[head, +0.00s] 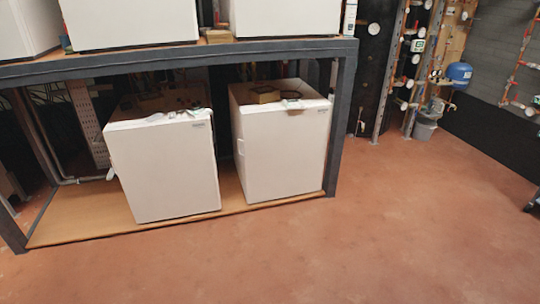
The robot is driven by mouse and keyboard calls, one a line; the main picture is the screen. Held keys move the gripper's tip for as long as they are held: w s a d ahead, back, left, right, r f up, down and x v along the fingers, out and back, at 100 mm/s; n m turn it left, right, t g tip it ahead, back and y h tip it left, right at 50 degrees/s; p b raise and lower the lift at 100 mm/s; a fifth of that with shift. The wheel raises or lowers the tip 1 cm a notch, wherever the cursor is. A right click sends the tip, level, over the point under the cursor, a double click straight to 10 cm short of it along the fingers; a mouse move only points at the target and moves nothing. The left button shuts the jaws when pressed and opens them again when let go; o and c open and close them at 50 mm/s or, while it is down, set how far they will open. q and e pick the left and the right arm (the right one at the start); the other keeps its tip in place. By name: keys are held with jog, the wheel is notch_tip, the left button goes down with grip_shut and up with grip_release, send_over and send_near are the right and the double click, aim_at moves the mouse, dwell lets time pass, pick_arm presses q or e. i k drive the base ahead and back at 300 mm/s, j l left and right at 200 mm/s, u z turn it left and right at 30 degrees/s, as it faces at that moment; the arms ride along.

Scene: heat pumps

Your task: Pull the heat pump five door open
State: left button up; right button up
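Two white heat pump units stand on the lower wooden shelf of a dark metal rack in the head view. The left unit (165,170) is slightly turned, with small items and pipes on its top. The right unit (284,153) stands beside it, near the rack's right post. Both show flat front panels that look shut. I cannot read any number, so I cannot tell which one is heat pump five. Neither of my grippers shows in this view.
The dark rack (343,120) carries more white units (130,22) on its upper level. The lower wooden shelf (85,215) has bare room at the left. A grey bucket (425,126) and a blue tank (459,74) are at the back right. The reddish floor (400,230) in front is clear.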

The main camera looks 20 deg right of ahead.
aim_at(285, 155)
jog(key=i+l+u, duration=0.15)
jog(key=i, duration=0.8)
